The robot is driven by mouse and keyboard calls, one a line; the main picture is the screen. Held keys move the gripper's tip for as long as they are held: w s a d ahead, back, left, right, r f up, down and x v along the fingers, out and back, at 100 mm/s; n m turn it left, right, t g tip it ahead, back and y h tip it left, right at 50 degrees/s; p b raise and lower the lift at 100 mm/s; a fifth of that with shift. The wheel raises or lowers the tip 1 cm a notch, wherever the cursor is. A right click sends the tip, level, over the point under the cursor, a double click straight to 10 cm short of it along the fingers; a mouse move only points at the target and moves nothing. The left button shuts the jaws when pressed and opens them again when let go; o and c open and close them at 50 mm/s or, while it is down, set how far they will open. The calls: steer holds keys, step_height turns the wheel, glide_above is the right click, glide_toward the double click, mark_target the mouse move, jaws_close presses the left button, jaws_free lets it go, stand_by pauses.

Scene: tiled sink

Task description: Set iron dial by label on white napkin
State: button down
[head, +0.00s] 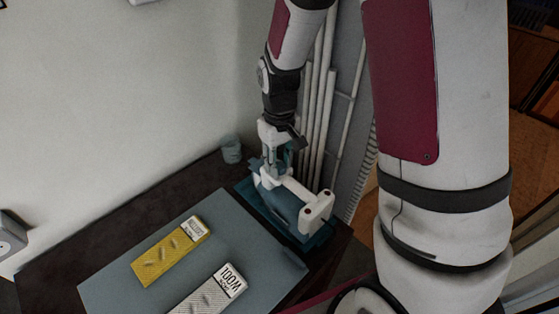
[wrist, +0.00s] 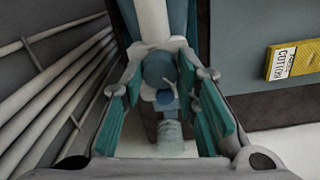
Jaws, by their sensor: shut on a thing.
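The iron (head: 300,197), with a white handle and blue-teal body, rests on a teal stand (head: 322,236) at the table's right end. Its blue dial (wrist: 158,68) shows in the wrist view with a small pointer-like tab; its setting marks are not readable. My gripper (head: 272,168) reaches down at the iron's far end. In the wrist view its teal-padded fingers (wrist: 163,86) are on both sides of the dial, shut on it. The white napkin (head: 203,298) lies at the front, cut off by the frame; its label (head: 229,280) reads WOOL.
A yellow napkin (head: 160,258) lies on the grey-blue mat (head: 226,212); its label reads COTTON in the wrist view (wrist: 282,61). A small bluish cup (head: 231,150) stands at the back edge. White pipes (head: 318,110) run upright close behind the iron.

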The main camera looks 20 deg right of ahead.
mark_target(280, 165)
stand_by(0.4)
steer(key=c, duration=1.2)
jaws_free()
steer(key=shift+c, duration=0.2)
steer(key=shift+r, duration=0.15)
step_height(280, 165, up, 12)
